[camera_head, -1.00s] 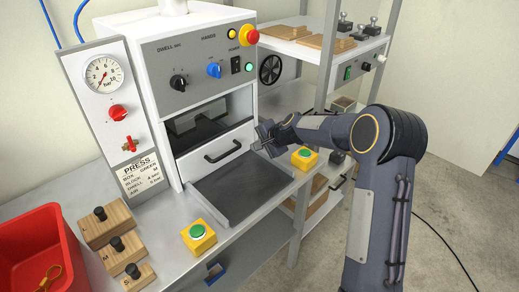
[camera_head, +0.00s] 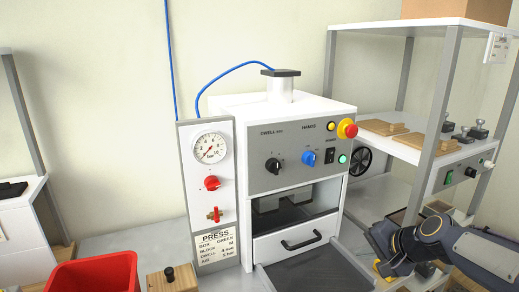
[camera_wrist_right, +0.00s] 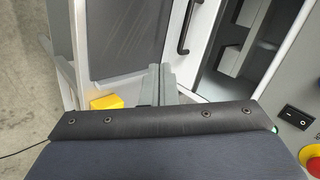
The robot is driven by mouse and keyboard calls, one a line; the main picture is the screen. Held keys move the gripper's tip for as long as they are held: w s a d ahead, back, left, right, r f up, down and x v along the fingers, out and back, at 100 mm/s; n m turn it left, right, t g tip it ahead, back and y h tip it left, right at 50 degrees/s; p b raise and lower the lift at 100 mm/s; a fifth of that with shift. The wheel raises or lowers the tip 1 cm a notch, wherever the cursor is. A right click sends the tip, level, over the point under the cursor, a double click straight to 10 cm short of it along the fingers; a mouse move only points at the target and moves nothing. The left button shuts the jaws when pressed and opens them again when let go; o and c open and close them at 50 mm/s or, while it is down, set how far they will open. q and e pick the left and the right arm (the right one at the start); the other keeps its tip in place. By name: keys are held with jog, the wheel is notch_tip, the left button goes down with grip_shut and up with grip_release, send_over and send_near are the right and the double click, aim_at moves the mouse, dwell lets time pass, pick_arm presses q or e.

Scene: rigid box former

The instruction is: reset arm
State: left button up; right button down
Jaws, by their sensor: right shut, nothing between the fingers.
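My right gripper (camera_head: 378,238) is at the lower right of the head view, to the right of the press (camera_head: 295,168). It is shut and empty. In the right wrist view its grey fingers (camera_wrist_right: 158,86) stand close together, with the dark wrist cover below them. The fingers appear in front of the press's black tray (camera_wrist_right: 125,40) and the drawer handle (camera_wrist_right: 185,28); I cannot tell the exact gap. My left gripper is not in view.
A yellow button box (camera_head: 383,268) is close under my right arm. A shelf (camera_head: 400,146) with wooden blocks stands right of the press. A red bin (camera_head: 92,275) and a wooden block (camera_head: 172,279) sit at lower left. The press tray (camera_head: 315,272) sticks out in front.

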jog(key=s+a+f+n, duration=0.1)
jog(key=s+a+n, duration=0.1)
jog(key=s, duration=0.7)
jog(key=s+a+f+n+g, duration=0.1)
jog(key=s+a+f+n, duration=0.1)
jog(key=s, duration=0.7)
jog(key=s+a+f+n+g, duration=0.1)
jog(key=s+n, duration=0.3)
jog(key=s, duration=0.5)
jog(key=shift+a+f+h, duration=0.3)
jog(key=shift+a+f, duration=0.15)
jog(key=shift+a, duration=0.05)
jog(key=c, duration=2.1)
grip_release()
jog(key=shift+c, duration=0.2)
